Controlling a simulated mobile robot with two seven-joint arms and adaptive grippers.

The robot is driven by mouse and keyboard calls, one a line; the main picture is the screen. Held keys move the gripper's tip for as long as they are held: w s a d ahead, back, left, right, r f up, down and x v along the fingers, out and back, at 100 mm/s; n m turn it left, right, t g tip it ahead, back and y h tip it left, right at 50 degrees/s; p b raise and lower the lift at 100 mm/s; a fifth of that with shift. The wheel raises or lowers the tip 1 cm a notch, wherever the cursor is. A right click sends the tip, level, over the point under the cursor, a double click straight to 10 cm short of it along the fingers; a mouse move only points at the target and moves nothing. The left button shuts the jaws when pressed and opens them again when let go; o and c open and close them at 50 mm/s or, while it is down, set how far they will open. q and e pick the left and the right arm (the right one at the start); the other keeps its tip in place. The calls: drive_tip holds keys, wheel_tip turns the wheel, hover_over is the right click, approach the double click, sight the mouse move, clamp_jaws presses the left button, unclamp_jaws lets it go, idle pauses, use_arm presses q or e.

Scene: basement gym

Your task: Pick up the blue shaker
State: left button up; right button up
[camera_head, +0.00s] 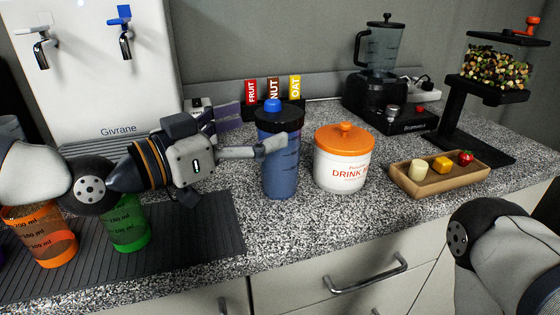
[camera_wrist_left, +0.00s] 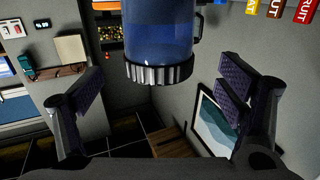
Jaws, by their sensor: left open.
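The blue shaker (camera_head: 281,172), with a black lid and blue cap, stands upright on the speckled counter (camera_head: 400,215). My left gripper (camera_head: 250,130) is open at its left side, near the lid. One finger reaches across the shaker's front; the other, with purple pads, shows farther back at the left. In the left wrist view the shaker (camera_wrist_left: 158,30) appears upside down at the top, between the sides of my spread left gripper (camera_wrist_left: 162,85). I cannot tell whether a finger touches it. My right arm enters at lower right; its gripper is out of view.
A wooden tray (camera_head: 440,184) with small food pieces lies farther right. Orange (camera_head: 45,245) and green (camera_head: 128,235) cups stand below my left arm. Bars (camera_head: 272,92) stand behind the shaker.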

sight(280, 112)
use_arm(q)
drive_tip(key=x, duration=0.5)
drive_tip(key=shift+w+d+r, duration=0.1)
drive_tip(key=shift+d+r, duration=0.05)
drive_tip(key=shift+d, duration=0.05)
drive_tip(key=shift+r, duration=0.1)
drive_tip(key=c, duration=2.1)
